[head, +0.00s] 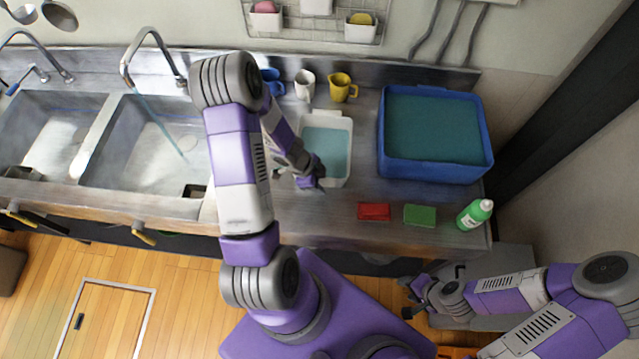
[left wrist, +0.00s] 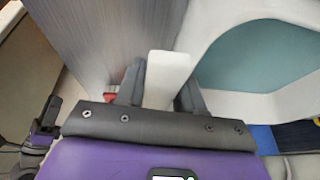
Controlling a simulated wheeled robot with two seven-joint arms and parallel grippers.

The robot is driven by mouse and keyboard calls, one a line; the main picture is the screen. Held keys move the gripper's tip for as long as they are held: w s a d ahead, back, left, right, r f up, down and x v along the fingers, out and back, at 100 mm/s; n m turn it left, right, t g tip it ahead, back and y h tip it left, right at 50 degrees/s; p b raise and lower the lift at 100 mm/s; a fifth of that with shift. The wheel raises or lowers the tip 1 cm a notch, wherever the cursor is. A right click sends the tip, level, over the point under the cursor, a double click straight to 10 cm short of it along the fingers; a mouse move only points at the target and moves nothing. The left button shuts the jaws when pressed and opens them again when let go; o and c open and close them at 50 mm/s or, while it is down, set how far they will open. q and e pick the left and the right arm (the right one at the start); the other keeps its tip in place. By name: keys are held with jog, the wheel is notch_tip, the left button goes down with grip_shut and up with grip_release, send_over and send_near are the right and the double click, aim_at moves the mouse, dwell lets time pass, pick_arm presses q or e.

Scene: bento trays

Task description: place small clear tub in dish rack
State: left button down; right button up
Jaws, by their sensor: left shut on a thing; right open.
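My left gripper (head: 290,174) is beside the near left corner of a white basin with a teal interior (head: 346,172). In the left wrist view, my left gripper (left wrist: 160,88) is shut on a narrow whitish piece (left wrist: 168,72). It looks like the small clear tub seen edge-on; its full shape is hidden. The white basin's rim (left wrist: 208,38) is close to it, and I cannot tell whether they touch. My right gripper (head: 420,297) is open and empty, low at the right off the counter. I cannot make out a dish rack.
A large blue bin (head: 438,174) stands on the counter at the right. A white mug (head: 305,84) and a yellow jug (head: 342,88) stand behind. Sinks (head: 150,140) are left.

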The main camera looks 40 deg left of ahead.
pick_arm(q)
jog(key=shift+r, duration=0.1)
jog(key=c, duration=0.7)
grip_release()
